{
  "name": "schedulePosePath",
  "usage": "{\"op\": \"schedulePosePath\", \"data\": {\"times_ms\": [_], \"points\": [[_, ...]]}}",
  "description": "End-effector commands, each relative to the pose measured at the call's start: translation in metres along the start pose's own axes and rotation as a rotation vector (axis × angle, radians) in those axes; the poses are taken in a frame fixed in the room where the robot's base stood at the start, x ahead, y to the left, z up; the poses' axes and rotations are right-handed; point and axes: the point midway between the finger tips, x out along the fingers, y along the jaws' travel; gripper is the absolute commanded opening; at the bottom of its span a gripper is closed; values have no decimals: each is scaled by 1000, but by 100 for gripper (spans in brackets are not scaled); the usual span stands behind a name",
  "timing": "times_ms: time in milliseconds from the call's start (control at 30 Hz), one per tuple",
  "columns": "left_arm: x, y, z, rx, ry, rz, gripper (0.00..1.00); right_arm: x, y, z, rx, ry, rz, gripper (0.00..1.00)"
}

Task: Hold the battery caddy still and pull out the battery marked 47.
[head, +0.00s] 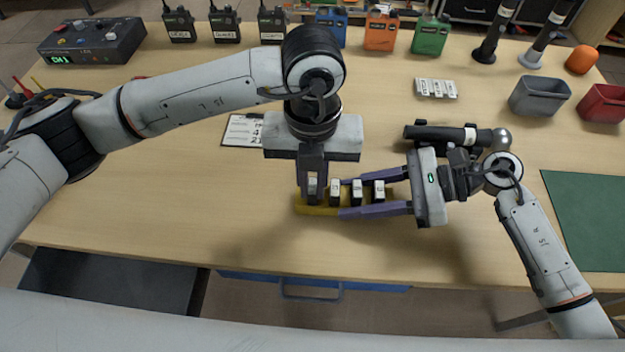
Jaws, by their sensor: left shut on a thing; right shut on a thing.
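The yellow battery caddy (318,210) sits on the wooden table, largely hidden by my grippers. A row of several dark batteries with white tops stands upright in it, including one near the middle (335,192) and one at the right end (379,190). Their markings are too small to read. My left gripper (312,189) points straight down and is shut on the leftmost battery (313,194). My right gripper (343,197) reaches in from the right, its purple fingers along the caddy's far and near sides, shut on the caddy.
A card with numbers (236,131) lies behind my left gripper. A dark cylindrical tool (433,132) lies just behind my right gripper. Grey (540,97) and red (603,104) bins stand at the right, near a green mat (595,215). The table left of the caddy is clear.

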Motion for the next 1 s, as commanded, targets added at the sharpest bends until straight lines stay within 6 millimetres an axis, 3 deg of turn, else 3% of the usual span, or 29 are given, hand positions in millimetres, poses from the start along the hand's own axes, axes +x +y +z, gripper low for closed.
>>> {"op": "schedulePosePath", "data": {"times_ms": [1000], "points": [[-25,0,0,1,-1,-1,0,0,0,0,0,-1,0,15]]}}
